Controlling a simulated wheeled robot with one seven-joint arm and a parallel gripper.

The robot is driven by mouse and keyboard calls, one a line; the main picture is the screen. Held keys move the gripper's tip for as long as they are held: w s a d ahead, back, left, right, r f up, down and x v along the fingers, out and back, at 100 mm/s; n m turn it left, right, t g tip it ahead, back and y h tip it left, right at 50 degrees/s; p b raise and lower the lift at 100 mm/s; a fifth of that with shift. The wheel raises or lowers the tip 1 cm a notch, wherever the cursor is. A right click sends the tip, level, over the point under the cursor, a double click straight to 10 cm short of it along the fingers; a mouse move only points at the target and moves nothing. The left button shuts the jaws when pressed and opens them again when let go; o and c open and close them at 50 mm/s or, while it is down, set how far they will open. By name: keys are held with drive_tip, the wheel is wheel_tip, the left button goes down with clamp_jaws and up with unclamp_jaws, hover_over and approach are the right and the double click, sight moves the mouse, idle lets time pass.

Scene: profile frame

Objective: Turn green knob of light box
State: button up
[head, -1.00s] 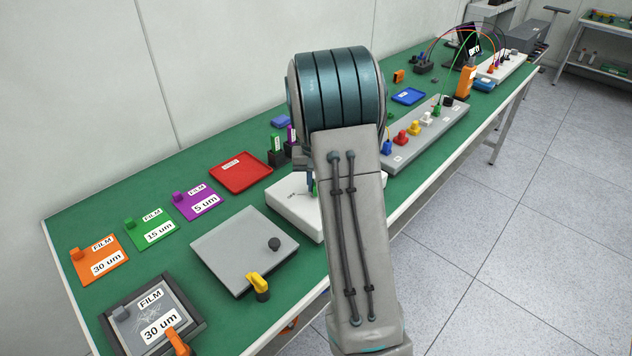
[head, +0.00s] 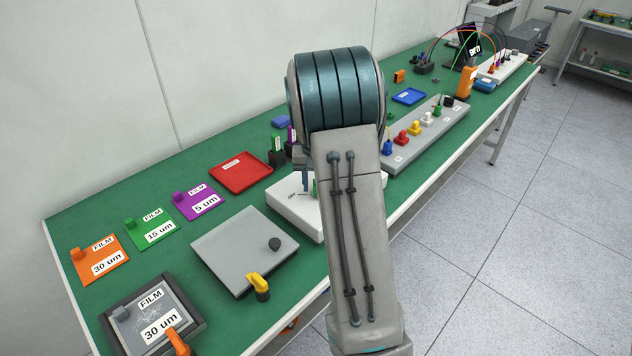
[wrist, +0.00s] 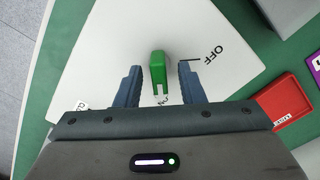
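The white light box (head: 285,207) stands on the green table, mostly behind my arm in the head view. In the wrist view the light box (wrist: 110,50) fills the middle, with "OFF" printed on its top. The green knob (wrist: 158,68) stands on it, left of the "OFF" print; a sliver of the knob (head: 315,188) shows in the head view. My gripper (wrist: 159,80) is open, with one blue finger on each side of the knob. A gap shows between each finger and the knob.
A red tray (head: 241,172) lies left of the light box. A grey box with a black knob (head: 274,243) and a yellow-handled part (head: 258,284) is nearer. Film plates (head: 198,202) lie further left. A long grey panel (head: 425,142) with coloured knobs stands to the right.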

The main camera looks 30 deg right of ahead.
wheel_tip(320, 180, up, 14)
idle(0.4)
drive_tip(key=shift+f, duration=0.15)
drive_tip(key=s+a+f+n+t, duration=0.1)
drive_tip(key=s+a, duration=0.4)
drive_tip(key=s, duration=0.3)
drive_tip(key=s+a+n+t, duration=0.1)
drive_tip(key=s+a+n, duration=0.1)
drive_tip(key=s+a, duration=0.3)
drive_tip(key=s+a+f+n, duration=0.1)
drive_tip(key=s+a, duration=0.4)
drive_tip(key=s, duration=0.7)
drive_tip(key=shift+s+a+f+n+t, duration=0.3)
drive_tip(key=shift+n+t, duration=0.1)
drive_tip(key=shift+n, duration=0.1)
